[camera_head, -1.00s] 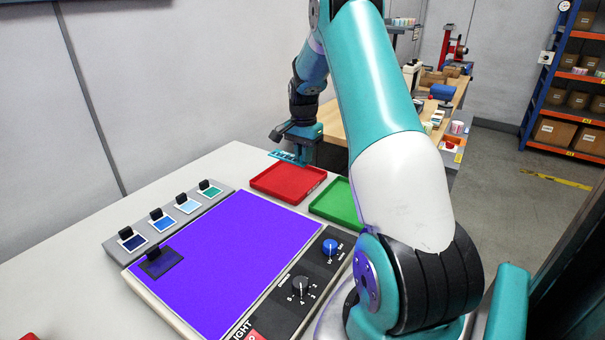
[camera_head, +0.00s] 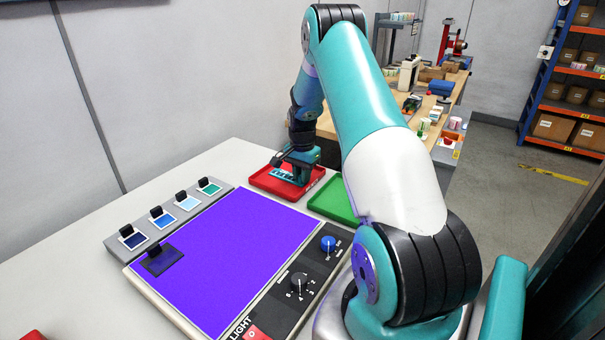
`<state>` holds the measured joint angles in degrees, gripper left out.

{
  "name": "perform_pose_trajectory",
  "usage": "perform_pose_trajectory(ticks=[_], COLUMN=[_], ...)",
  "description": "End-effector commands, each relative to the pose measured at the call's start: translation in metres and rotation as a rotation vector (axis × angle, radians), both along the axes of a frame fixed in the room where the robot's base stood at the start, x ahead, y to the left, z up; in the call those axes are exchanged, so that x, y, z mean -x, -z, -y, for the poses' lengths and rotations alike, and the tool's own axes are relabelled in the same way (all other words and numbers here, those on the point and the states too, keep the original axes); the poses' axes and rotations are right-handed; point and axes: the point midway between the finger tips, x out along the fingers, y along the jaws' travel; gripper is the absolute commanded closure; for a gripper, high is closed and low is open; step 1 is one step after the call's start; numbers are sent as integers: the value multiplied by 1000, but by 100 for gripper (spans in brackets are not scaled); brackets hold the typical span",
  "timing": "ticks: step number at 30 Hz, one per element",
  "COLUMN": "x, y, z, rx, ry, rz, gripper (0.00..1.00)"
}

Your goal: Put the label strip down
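The label strip (camera_head: 282,173) is a small pale strip with teal blocks, seen at the tip of my gripper (camera_head: 293,168). My gripper is low over the red tray (camera_head: 262,187), at the far end of the table. It appears shut on the strip, though the fingertips are small and partly hidden. The strip is inside the tray's outline, low and close to its floor; I cannot tell whether it touches.
A green tray (camera_head: 333,203) stands right of the red one. A lit violet light panel (camera_head: 235,245) with knobs fills the table's middle, with a dark swatch (camera_head: 163,260) on it. A grey rack (camera_head: 150,236) holds several blue-green swatches. Bare table lies at left.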

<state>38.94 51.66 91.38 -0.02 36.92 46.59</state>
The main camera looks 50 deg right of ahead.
Motion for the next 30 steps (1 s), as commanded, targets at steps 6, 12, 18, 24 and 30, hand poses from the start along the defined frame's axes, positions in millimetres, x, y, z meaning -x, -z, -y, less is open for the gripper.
perform_pose_trajectory(ticks=[6, 12, 18, 24, 30], x=[0, 0, -1, -1, 0], y=[0, -6, -34, -79, -112], z=[0, 0, 1, 0, 0], rx=[0, 1, 4, 4, 1], ry=[0, 0, 0, 0, 0], rz=[0, 1, 5, 4, 2], gripper=[62, 62, 62, 62, 62])
